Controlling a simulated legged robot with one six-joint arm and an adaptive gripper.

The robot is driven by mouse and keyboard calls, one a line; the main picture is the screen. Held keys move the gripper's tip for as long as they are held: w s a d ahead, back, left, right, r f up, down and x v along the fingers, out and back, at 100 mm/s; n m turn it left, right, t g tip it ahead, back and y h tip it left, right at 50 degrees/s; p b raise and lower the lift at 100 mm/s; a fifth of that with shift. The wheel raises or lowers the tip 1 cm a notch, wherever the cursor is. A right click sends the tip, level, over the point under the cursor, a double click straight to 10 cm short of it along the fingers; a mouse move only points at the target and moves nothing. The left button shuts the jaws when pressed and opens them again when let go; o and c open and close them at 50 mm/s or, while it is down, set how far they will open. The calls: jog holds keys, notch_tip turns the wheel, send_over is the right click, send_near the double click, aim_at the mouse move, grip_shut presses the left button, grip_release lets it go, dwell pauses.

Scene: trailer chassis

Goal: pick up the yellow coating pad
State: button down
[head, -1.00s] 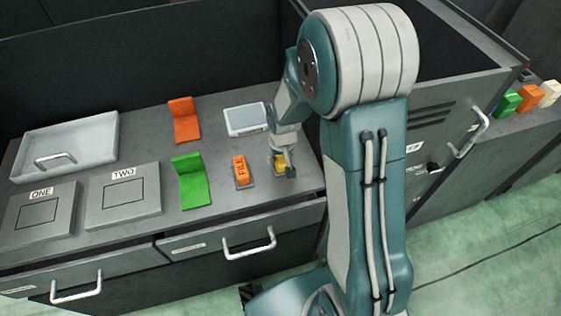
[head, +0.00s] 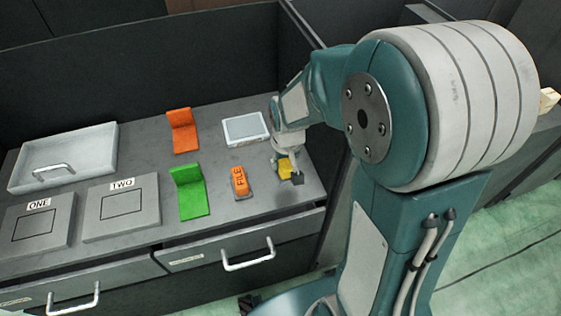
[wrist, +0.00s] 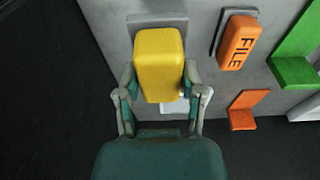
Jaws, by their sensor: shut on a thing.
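The yellow coating pad (wrist: 159,62) is a rounded yellow block between the two fingers of my gripper (wrist: 163,88) in the wrist view. My gripper is shut on it, one finger at each side. In the head view the yellow pad (head: 285,168) shows at the right end of the worktop, below my gripper (head: 288,172). A grey rest (wrist: 157,21) lies behind the pad in the wrist view. How far the pad is above the worktop is hard to tell.
An orange FILE block (head: 239,181) sits on a grey base just left of the pad. Green (head: 188,193) and orange (head: 182,131) angled pieces, a light tablet-like panel (head: 246,128), a tray (head: 64,161) and plates ONE (head: 38,224) and TWO (head: 122,207) share the worktop (head: 226,213).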

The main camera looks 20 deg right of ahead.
jog(key=s+r, duration=0.4)
jog(key=s, duration=0.5)
jog(key=shift+s+r, duration=0.15)
jog(key=c, duration=0.8)
grip_release()
jog(key=c, duration=0.4)
